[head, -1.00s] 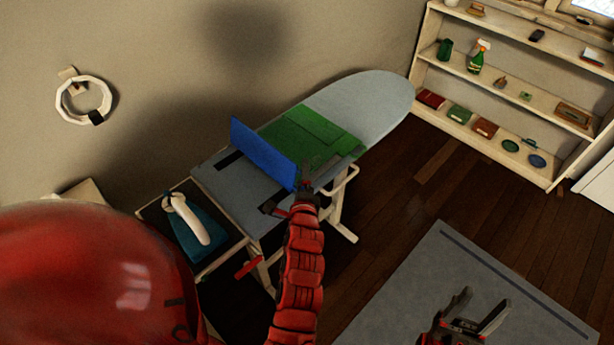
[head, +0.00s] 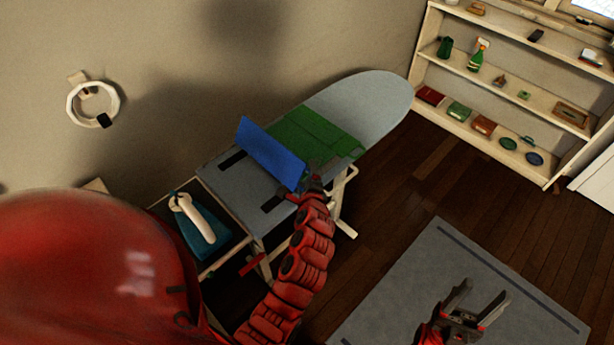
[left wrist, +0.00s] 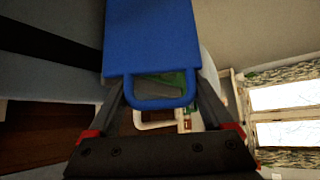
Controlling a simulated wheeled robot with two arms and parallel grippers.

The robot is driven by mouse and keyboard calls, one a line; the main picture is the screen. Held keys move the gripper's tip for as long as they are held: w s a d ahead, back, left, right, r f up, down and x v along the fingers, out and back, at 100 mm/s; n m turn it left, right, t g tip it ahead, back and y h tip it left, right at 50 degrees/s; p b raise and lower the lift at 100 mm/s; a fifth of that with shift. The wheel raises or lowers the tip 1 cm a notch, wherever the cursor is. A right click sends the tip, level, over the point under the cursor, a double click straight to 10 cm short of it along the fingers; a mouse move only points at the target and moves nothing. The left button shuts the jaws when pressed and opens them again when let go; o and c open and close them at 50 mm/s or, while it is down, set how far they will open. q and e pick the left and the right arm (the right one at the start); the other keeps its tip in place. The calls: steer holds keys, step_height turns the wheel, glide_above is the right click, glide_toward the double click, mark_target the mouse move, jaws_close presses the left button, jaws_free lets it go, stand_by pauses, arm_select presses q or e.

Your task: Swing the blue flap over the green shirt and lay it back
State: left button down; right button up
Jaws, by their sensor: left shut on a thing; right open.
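The blue flap (head: 270,153) stands up from the grey folding board (head: 228,178) on the ironing board, tilted toward the green shirt. The green shirt (head: 318,132) lies flat and folded just beyond the flap, which hides its near edge. My left gripper (head: 314,186) is at the flap's near end, shut on its handle. In the left wrist view, the blue handle loop (left wrist: 157,103) sits between the fingers, and the blue panel (left wrist: 150,40) extends away from them. My right gripper (head: 478,308) is open and empty, above the grey rug.
The ironing board (head: 365,100) has a bare rounded end beyond the shirt. A white iron-like object (head: 195,217) rests on a teal pad (head: 205,238) at the left. A shelf (head: 500,125) with several small items stands at the right. The rug (head: 400,285) is clear.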

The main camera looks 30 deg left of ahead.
arm_select(q)
steer(key=shift+f, duration=0.15)
steer(key=shift+c, duration=0.2)
jaws_free()
steer(key=shift+s+d, duration=0.3)
steer(key=shift+s, duration=0.15)
steer(key=p+v, duration=0.1)
steer(key=v, duration=1.5)
steer(key=shift+a+r+p, duration=0.15)
steer(key=shift+r+p, duration=0.15)
steer(key=shift+p, duration=0.1)
steer(key=shift+s, duration=0.2)
steer(key=shift+w, duration=0.1)
